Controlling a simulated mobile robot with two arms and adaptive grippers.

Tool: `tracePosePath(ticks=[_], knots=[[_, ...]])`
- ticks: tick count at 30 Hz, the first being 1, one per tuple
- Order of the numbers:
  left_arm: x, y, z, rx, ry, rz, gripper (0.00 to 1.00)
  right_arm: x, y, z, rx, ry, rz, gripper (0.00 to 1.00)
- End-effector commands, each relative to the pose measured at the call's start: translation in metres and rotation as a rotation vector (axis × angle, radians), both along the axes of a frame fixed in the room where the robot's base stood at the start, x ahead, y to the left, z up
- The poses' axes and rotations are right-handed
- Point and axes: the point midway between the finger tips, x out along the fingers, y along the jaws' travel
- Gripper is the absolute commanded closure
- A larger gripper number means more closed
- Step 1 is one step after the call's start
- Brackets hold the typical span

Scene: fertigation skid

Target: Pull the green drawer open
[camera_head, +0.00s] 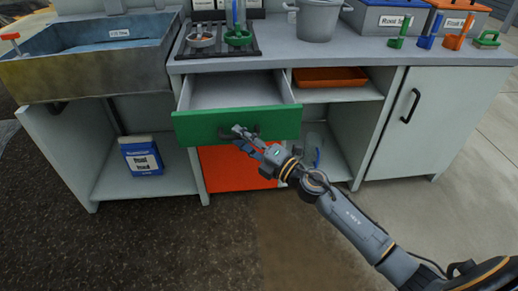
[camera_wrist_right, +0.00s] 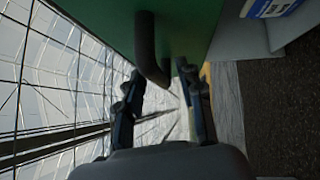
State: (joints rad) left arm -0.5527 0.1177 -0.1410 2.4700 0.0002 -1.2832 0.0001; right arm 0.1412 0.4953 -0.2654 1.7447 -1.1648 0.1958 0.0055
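The green drawer (camera_head: 205,127) stands pulled out from the skid cabinet, and its grey inside looks empty. My right gripper (camera_head: 243,131) is at the middle of the drawer's front, by the dark handle (camera_head: 254,130). In the right wrist view the green front (camera_wrist_right: 105,22) fills the top and the dark handle (camera_wrist_right: 150,50) sticks out from it. The two fingers of my right gripper (camera_wrist_right: 160,88) are apart, with the handle's lower end in line with the gap between them. I see no finger pressed on the handle. My left gripper is not in view.
An orange-red front (camera_head: 235,167) is below the drawer. A blue and white box (camera_head: 141,155) stands in the left open bay. An orange tray (camera_head: 330,77) lies on the right shelf, beside a closed door (camera_head: 415,120). The ground in front is clear.

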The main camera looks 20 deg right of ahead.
Motion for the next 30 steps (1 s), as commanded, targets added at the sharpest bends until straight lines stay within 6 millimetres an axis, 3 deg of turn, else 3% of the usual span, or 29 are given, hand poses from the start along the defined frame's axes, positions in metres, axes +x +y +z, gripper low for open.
tracePosePath(ticks=[15, 21, 30], knots=[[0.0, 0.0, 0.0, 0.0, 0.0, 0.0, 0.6, -0.08, -0.045, -0.014, 0.001, 0.003, -0.002, 0.63], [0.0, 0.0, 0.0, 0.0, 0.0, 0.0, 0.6, -0.093, -0.052, -0.015, 0.001, 0.0, -0.001, 0.63], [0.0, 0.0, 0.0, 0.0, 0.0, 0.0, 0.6, -0.094, -0.053, -0.015, -0.001, -0.001, -0.001, 0.63]])
